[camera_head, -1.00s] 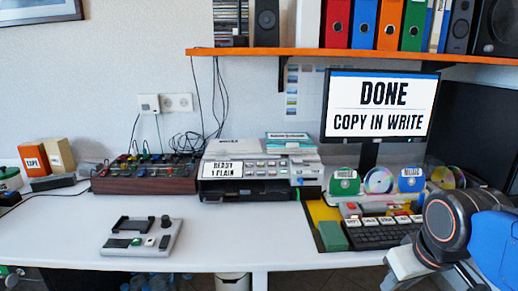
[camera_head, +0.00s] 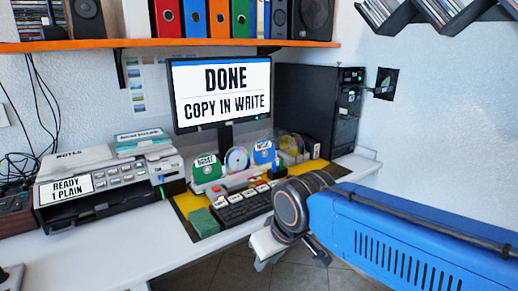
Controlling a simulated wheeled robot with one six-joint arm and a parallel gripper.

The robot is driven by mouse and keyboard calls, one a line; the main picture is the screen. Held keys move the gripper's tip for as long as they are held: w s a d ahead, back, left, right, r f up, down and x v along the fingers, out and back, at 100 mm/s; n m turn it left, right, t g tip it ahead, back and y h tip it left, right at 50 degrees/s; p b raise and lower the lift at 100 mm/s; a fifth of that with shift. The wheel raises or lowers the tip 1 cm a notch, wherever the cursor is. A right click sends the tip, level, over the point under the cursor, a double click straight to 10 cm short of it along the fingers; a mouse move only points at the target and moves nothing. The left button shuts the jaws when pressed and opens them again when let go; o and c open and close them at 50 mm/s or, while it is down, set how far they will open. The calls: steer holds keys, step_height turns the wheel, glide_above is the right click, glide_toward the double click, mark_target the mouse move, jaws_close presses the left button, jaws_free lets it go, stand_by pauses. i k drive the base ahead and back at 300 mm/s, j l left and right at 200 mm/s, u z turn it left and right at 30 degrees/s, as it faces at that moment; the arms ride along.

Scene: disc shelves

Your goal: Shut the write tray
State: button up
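The black computer tower (camera_head: 312,110) stands at the right back of the desk. Its front, with drive bays (camera_head: 350,95), faces right and is seen at a steep slant. I cannot clearly make out the write tray. A small dark square piece (camera_head: 385,83) shows just right of the tower front, against the wall; I cannot tell if it is joined to the tower. The monitor (camera_head: 222,92) reads "DONE COPY IN WRITE". My gripper (camera_head: 290,256) hangs low in front of the desk edge, away from the tower. Its fingers are partly hidden and their opening is unclear.
Discs in stands, one green-labelled (camera_head: 207,168) and one blue-labelled (camera_head: 264,152), stand before the monitor. A keyboard (camera_head: 243,208) and green block (camera_head: 203,223) lie in front. A printer (camera_head: 105,190) reading "READY 1 PLAIN" is at left. Floor right of the desk looks clear.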

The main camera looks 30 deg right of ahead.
mark_target(381, 90)
steer(key=z, duration=1.6)
